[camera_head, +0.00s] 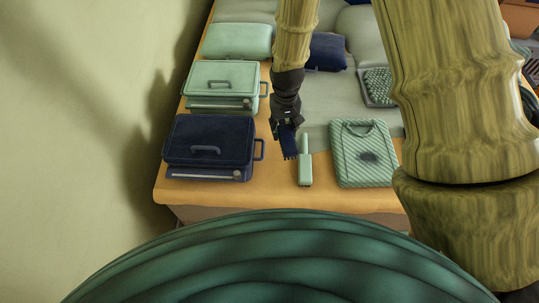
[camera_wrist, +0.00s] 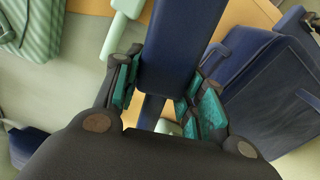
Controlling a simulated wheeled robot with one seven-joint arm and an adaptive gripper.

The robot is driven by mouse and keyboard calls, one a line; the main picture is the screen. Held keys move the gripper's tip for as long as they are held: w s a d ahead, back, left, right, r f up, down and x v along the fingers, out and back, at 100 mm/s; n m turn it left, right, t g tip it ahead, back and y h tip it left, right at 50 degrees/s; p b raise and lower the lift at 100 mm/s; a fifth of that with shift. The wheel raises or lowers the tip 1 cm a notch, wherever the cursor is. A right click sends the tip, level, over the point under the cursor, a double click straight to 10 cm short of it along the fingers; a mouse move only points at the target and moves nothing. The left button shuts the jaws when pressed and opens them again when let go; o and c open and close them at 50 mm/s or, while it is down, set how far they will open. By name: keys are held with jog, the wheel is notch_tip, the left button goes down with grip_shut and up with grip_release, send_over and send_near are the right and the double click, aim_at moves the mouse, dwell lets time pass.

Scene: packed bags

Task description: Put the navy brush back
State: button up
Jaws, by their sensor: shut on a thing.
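My gripper (camera_head: 286,124) is shut on the navy brush (camera_head: 289,143) and holds it beside the mint brush. In the wrist view the navy brush (camera_wrist: 183,42) sticks out beyond the teal finger pads of my gripper (camera_wrist: 158,100). The fingers hide part of it. The navy case (camera_head: 210,140), with a handle on its lid, lies closed on the wooden surface left of my gripper. It also shows at the right in the wrist view (camera_wrist: 262,85). A mint brush (camera_head: 304,165) is just right of the navy brush.
A striped green bag (camera_head: 350,170) lies at the right. A mint case (camera_head: 220,78) lies behind the navy case, with a mint cushion (camera_head: 238,41) beyond. A navy cushion (camera_head: 326,52) and a tray with green bumps (camera_head: 366,99) are further back. The wooden edge (camera_head: 270,203) is in front.

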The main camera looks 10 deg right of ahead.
aim_at(282, 129)
jog(key=shift+w+f+b, duration=0.3)
jog(key=shift+f+b, duration=0.4)
jog(key=shift+b, duration=0.1)
jog(key=m+b, duration=0.1)
jog(key=b, duration=0.2)
jog(key=w+f+m+b, duration=0.1)
jog(key=b, duration=0.2)
jog(key=shift+d+f, duration=0.15)
jog(key=shift+f, duration=0.1)
jog(key=shift+w+m+b, duration=0.2)
jog(key=shift+m+b, duration=0.1)
jog(key=shift+b, duration=0.75)
jog(key=shift+f, duration=0.1)
jog(key=shift+f, duration=4.85)
jog(key=shift+f, duration=0.1)
jog(key=o, duration=1)
jog(key=shift+o, duration=0.2)
